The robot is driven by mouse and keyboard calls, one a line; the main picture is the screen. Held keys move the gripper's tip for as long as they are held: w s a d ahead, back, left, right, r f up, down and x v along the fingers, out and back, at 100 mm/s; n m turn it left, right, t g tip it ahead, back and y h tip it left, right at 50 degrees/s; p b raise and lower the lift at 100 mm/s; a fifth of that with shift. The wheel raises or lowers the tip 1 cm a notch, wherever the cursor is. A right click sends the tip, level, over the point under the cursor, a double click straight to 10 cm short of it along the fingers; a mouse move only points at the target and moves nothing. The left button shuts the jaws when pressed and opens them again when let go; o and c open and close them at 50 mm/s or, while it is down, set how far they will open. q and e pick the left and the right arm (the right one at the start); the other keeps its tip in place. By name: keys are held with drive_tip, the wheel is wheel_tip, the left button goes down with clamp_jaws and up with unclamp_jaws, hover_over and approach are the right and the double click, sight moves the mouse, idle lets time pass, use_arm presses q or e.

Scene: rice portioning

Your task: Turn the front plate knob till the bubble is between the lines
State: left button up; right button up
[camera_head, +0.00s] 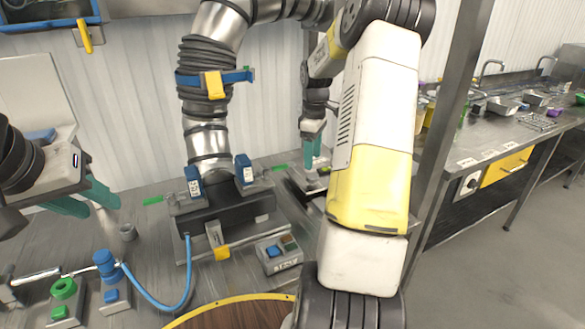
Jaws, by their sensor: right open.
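My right gripper (313,152) has teal fingers pointing down at a low metal device (296,182) with a plate, behind my white and yellow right arm. The fingers are just above or at the device; contact cannot be told. The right gripper is open, with no object visible in it. My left gripper (85,201) is at the left, its teal fingers apart and empty above the bench. No bubble or level lines can be made out. I cannot tell which part is the front plate knob; my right arm hides part of the device.
A steel pipe machine (208,140) with blue clamps stands in the middle. A green knob (64,288), a blue valve (105,264) with a blue hose and a button box (278,253) are in front. A post (447,130) rises at the right.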

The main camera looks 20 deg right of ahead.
sight(312, 175)
wheel_tip(312, 175, down, 8)
drive_tip(key=shift+r, duration=0.1)
idle(0.4)
clamp_jaws()
drive_tip(key=shift+m, duration=0.3)
drive_tip(key=m, duration=0.5)
drive_tip(key=shift+w, duration=0.1)
drive_tip(key=m, duration=0.6)
drive_tip(key=shift+d, duration=0.1)
idle(0.4)
